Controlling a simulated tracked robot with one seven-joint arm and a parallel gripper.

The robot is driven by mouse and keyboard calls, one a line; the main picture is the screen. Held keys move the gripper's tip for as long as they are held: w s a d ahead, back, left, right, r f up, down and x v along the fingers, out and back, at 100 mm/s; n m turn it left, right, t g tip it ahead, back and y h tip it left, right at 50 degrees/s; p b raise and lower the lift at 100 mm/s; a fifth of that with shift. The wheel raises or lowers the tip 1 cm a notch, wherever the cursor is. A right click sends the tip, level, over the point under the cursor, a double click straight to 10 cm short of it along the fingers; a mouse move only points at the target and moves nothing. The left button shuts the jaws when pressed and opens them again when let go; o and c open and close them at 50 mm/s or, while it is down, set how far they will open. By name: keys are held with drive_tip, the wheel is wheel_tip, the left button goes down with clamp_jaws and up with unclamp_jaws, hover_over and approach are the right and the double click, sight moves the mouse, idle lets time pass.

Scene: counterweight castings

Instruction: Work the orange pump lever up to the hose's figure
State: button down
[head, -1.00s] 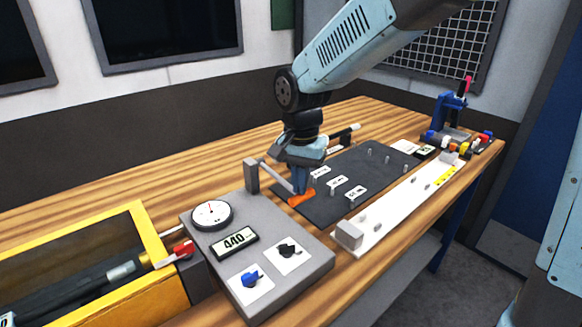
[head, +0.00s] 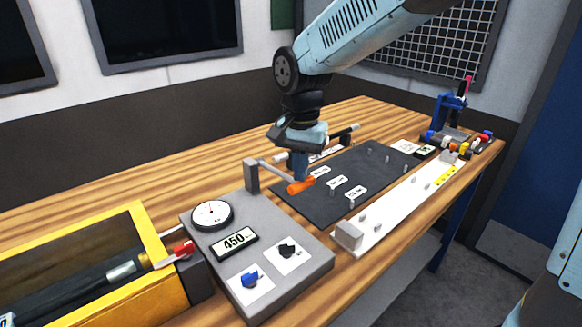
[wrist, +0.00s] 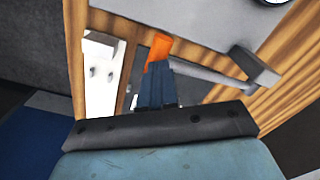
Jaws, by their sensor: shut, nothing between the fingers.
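The pump lever's orange grip (head: 300,186) sits at the end of a grey rod hinged on a post (head: 251,176) at the back of the grey pump unit (head: 318,262). My gripper (head: 300,177) is shut with its fingertips at the orange grip. In the wrist view the fingertips (wrist: 156,76) meet the orange grip (wrist: 158,50), with nothing held between them. The display (head: 234,243) on the unit reads 450. The round gauge (head: 212,215) has a red needle pointing about upward. The hose (head: 95,289) lies in the yellow-framed case; no figure on it is legible.
A blue knob (head: 250,279) and a black knob (head: 288,250) sit on the unit's top. A red-handled valve (head: 184,249) is between case and unit. A dark mat (head: 335,170) with labels and pegs and a white strip (head: 395,213) lie to the right.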

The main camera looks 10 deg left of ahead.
drive_tip(key=shift+r, duration=2.95)
